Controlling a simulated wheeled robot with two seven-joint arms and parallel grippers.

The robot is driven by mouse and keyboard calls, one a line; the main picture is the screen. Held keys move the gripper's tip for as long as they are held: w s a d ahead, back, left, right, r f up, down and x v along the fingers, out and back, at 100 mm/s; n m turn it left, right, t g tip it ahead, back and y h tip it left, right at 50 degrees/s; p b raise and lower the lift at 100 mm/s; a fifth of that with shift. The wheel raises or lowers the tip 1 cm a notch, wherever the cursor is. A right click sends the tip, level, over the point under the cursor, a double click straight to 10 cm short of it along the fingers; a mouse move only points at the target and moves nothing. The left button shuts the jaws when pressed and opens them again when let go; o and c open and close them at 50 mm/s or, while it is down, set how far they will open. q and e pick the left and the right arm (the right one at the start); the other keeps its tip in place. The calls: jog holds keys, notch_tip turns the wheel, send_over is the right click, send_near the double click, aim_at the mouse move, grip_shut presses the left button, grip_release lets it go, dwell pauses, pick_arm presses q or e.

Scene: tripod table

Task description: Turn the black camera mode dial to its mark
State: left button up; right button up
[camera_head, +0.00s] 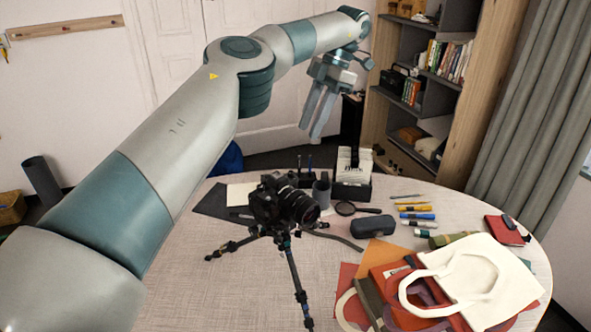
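The black camera (284,203) sits on a small tripod (292,266) whose legs spread on the round table, left of the middle. Its lens faces right. The mode dial is too small to make out. My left arm reaches across from the left, and my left gripper (317,112) hangs in the air above and beyond the camera, well apart from it. Its fingers point down and show nearly side by side; I cannot tell the gap between them. My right gripper is not in view.
The round table (205,285) carries a card box (352,188), a magnifying glass (346,208), a dark case (373,225), several markers (417,216) and a white tote bag (440,262) on coloured folders. A bookshelf (473,100) stands behind right. The table's front left is clear.

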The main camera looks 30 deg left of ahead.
aim_at(292, 172)
pick_arm(q)
jog(key=p+x, duration=0.3)
jog(key=x, duration=0.7)
jog(key=shift+a, duration=0.15)
jog(key=shift+x, duration=0.8)
grip_shut()
